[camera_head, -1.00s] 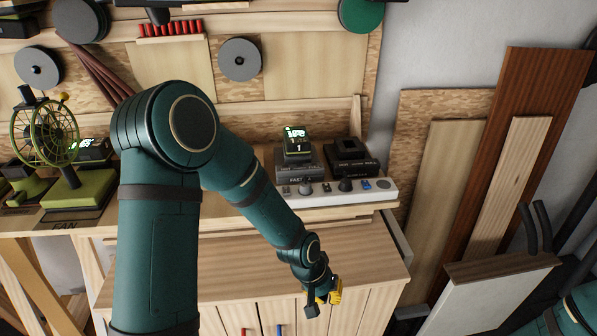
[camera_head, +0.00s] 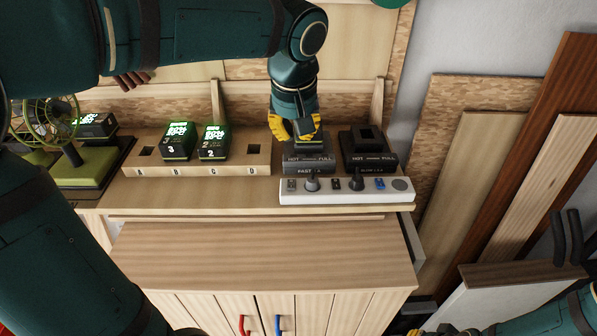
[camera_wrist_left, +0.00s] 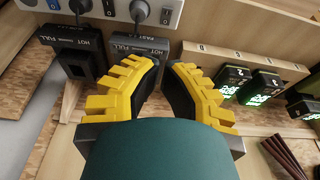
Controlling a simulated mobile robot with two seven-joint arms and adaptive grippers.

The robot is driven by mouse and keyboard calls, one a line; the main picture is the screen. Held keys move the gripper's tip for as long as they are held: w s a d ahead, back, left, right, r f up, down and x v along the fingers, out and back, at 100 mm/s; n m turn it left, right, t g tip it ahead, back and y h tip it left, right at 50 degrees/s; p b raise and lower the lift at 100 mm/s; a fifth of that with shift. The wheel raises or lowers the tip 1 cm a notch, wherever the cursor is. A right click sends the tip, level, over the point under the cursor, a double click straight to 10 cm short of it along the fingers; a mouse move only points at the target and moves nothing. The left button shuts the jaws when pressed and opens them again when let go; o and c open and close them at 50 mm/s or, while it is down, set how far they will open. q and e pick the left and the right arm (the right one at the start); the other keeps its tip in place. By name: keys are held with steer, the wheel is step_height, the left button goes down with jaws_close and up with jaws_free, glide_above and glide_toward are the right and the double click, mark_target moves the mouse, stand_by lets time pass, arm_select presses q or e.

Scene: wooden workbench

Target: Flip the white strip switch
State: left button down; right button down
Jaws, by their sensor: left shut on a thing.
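The white power strip (camera_head: 346,196) lies along the bench's front edge. It carries dark switches (camera_head: 336,184), two black plugs and a blue switch (camera_head: 380,184). Its end also shows at the top of the wrist view (camera_wrist_left: 187,8). My left gripper (camera_head: 294,128) points down over the FAST charger (camera_head: 308,166), just behind the strip, and is not touching the strip. Its yellow fingers are shut on a dark block, apparently the battery at that charger, mostly hidden by the gripper. My right gripper (camera_head: 440,330) barely shows at the bottom edge; its jaws are cut off.
A second, empty-looking charger (camera_head: 368,158) stands to the right. A wooden rack (camera_head: 250,160) marked A to D holds lit batteries 3 (camera_head: 178,141) and 2 (camera_head: 213,142). A green fan (camera_head: 70,165) stands at left. The cabinet top (camera_head: 260,255) is clear.

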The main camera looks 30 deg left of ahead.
mark_target(295, 185)
arm_select(q)
steer(key=x, duration=0.4)
steer(key=b+x, duration=0.1)
steer(key=x, duration=0.3)
steer(key=s+x, duration=0.1)
steer(key=x, duration=0.3)
steer(key=shift+w+d+f+b, duration=0.1)
steer(key=shift+d+f+b, duration=0.15)
steer(key=shift+f+b, duration=0.15)
steer(key=shift+f, duration=0.7)
steer(key=shift+d+f, duration=0.1)
steer(key=shift+s+f+b, duration=0.25)
steer(key=shift+f+b, duration=0.15)
steer(key=shift+b, duration=0.35)
steer(key=shift+f+b, duration=0.15)
steer(key=shift+b, duration=0.6)
steer(key=shift+r, duration=0.2)
